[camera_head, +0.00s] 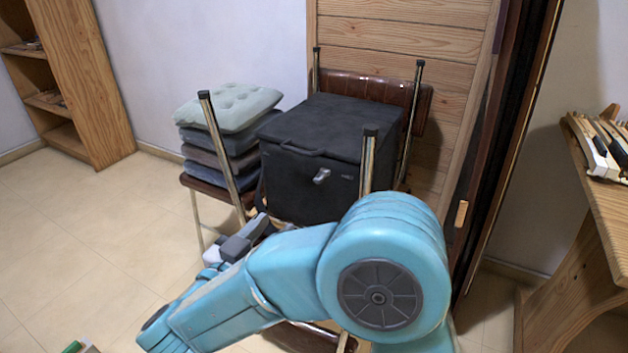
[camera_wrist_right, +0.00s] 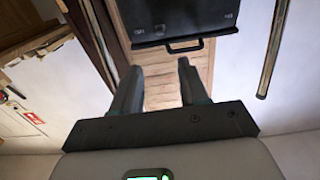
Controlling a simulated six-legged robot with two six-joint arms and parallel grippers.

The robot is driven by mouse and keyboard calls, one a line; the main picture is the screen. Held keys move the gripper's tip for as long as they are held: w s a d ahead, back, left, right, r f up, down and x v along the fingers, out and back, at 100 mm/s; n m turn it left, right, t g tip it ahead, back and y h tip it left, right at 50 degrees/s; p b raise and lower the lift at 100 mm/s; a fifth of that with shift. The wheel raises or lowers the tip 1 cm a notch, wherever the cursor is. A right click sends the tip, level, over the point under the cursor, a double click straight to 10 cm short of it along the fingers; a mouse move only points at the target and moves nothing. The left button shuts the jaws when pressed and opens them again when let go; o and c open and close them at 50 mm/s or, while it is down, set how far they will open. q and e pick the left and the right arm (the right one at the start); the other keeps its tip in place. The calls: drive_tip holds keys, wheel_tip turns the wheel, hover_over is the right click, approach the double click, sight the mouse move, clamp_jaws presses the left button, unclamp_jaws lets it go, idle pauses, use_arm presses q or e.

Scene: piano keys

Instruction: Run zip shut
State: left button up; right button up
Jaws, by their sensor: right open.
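A black boxy case (camera_head: 310,160) with a flat lid sits on an upturned folding chair, and a small silver metal piece, perhaps a zip pull or latch (camera_head: 321,176), shows on its front. No zip line can be made out. My right gripper (camera_head: 250,233) is at the case's lower left in the head view, partly hidden by my turquoise arm. In the right wrist view my right gripper (camera_wrist_right: 158,75) is open and empty, apart from the case (camera_wrist_right: 180,20) and its black handle (camera_wrist_right: 184,46). My left gripper is not in view.
Stacked cushions (camera_head: 225,135) stand left of the case. Metal chair legs (camera_head: 368,160) rise around it. A wooden panel (camera_head: 400,30) is behind, a wooden table (camera_head: 605,205) at right and a shelf (camera_head: 85,90) at left.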

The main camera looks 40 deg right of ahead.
sight(316, 181)
drive_tip(key=b+x, duration=0.4)
drive_tip(key=x, duration=1.1)
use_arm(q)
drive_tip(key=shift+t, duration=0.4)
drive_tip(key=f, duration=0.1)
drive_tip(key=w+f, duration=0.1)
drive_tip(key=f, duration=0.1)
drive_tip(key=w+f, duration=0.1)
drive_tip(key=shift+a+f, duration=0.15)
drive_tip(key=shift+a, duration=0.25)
use_arm(e)
drive_tip(key=shift+w+d+r, duration=0.1)
drive_tip(key=shift+w+d, duration=0.05)
drive_tip(key=shift+d, duration=0.05)
clamp_jaws()
